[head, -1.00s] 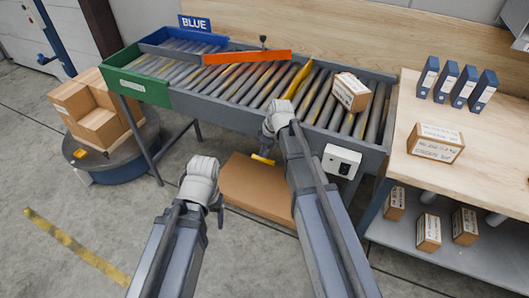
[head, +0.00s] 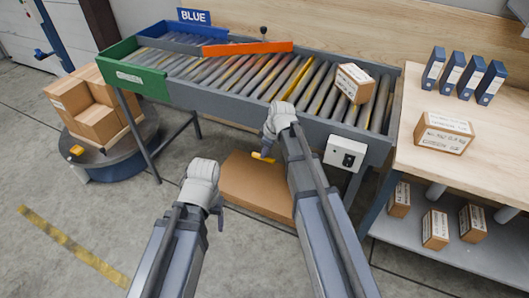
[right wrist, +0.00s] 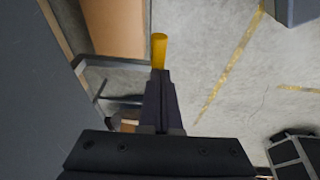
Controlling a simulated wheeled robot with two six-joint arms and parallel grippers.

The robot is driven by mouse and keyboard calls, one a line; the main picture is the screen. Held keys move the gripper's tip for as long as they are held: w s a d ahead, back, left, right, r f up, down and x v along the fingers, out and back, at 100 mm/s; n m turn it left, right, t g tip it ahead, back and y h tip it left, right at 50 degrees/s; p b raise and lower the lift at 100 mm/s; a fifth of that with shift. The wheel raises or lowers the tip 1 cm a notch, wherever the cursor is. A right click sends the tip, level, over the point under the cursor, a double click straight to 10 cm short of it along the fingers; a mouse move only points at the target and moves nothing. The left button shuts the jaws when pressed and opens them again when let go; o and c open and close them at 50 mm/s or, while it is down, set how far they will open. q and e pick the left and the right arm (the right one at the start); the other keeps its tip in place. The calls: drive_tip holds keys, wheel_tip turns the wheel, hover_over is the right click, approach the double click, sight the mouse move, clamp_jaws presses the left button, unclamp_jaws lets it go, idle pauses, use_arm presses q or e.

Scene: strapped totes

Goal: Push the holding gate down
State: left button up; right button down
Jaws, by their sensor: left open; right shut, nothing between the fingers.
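The holding gate (head: 284,82) shows only as a thin yellow strip between the rollers, about level with them. My right gripper (head: 267,153) is shut and empty, pointing down in front of the conveyor's near side rail. A yellow lever end (head: 260,157) shows at its fingertips in the head view. It also shows just beyond the closed fingers (right wrist: 160,100) in the right wrist view, as a yellow end (right wrist: 159,48); I cannot tell if they touch. My left gripper (head: 220,213) is open, low over the floor, away from the conveyor.
A labelled carton (head: 354,82) sits on the rollers right of the gate. A brown box (head: 250,188) lies beneath. A control box (head: 345,153) is on the front rail. A wooden bench (head: 480,165) stands right.

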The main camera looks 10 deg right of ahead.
wheel_tip(320, 180, down, 3)
drive_tip(key=shift+f+b, duration=0.15)
drive_tip(key=shift+b, duration=0.9)
use_arm(q)
wheel_tip(320, 180, down, 3)
drive_tip(key=shift+f, duration=0.1)
use_arm(e)
drive_tip(key=r+p, duration=0.2)
use_arm(q)
wheel_tip(320, 180, up, 14)
drive_tip(key=d+p, duration=0.1)
drive_tip(key=p, duration=1)
drive_tip(key=shift+f+p, duration=0.15)
drive_tip(key=shift+p, duration=0.25)
use_arm(e)
wheel_tip(320, 180, up, 12)
hover_over(265, 159)
drive_tip(key=s+d, duration=0.1)
drive_tip(key=s, duration=0.2)
drive_tip(key=shift+f, duration=0.1)
